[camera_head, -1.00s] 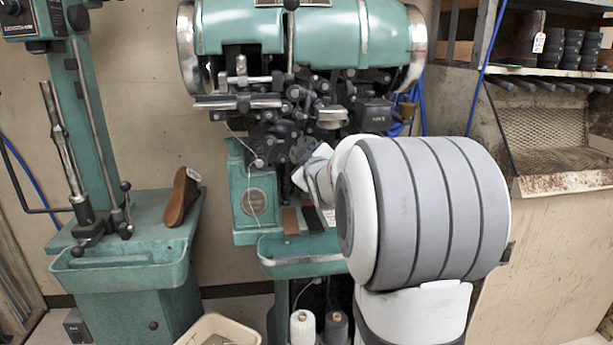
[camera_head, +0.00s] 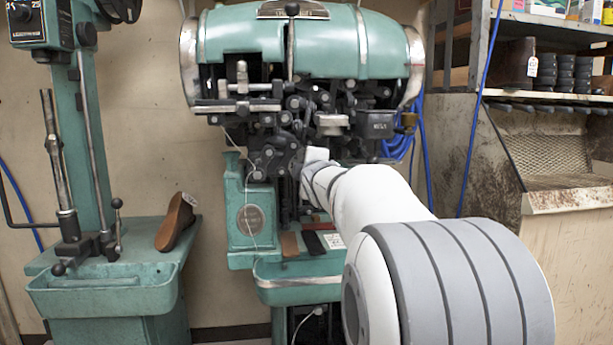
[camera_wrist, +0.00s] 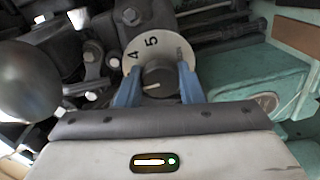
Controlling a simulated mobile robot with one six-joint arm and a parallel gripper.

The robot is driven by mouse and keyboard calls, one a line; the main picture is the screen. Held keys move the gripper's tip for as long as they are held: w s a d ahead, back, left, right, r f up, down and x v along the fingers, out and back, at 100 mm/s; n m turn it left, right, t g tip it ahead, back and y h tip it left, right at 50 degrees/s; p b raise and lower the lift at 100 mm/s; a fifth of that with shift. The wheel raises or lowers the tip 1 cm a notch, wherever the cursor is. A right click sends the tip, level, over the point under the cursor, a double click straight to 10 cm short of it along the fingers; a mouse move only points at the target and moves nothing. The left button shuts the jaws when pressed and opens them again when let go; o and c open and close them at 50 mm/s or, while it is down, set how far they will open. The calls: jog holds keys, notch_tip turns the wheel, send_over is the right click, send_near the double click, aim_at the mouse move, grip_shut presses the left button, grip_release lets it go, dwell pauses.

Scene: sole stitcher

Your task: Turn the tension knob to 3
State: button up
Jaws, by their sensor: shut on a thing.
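The tension knob (camera_wrist: 160,76) is a dark round knob on a pale dial plate (camera_wrist: 174,46) in the wrist view. The numbers 4 and 5 show on the plate, above the knob; other numbers are hidden. A short white mark shows on the knob's near side, toward my gripper body. My gripper (camera_wrist: 159,69) has its blue fingers on both sides of the knob, shut on it. In the head view my arm reaches to the front of the green sole stitcher (camera_head: 310,48), and it hides the knob and fingertips.
A shelf unit (camera_head: 560,90) stands at the right. In the wrist view, dark machine parts and a round grey shape (camera_wrist: 28,82) lie close left of the knob.

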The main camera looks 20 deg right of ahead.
dwell(0.4)
jog(key=o, duration=1)
jog(key=v, duration=0.7)
jog(key=shift+s+p, duration=0.4)
jog(key=shift+a+r, duration=0.1)
jog(key=shift+a, duration=0.1)
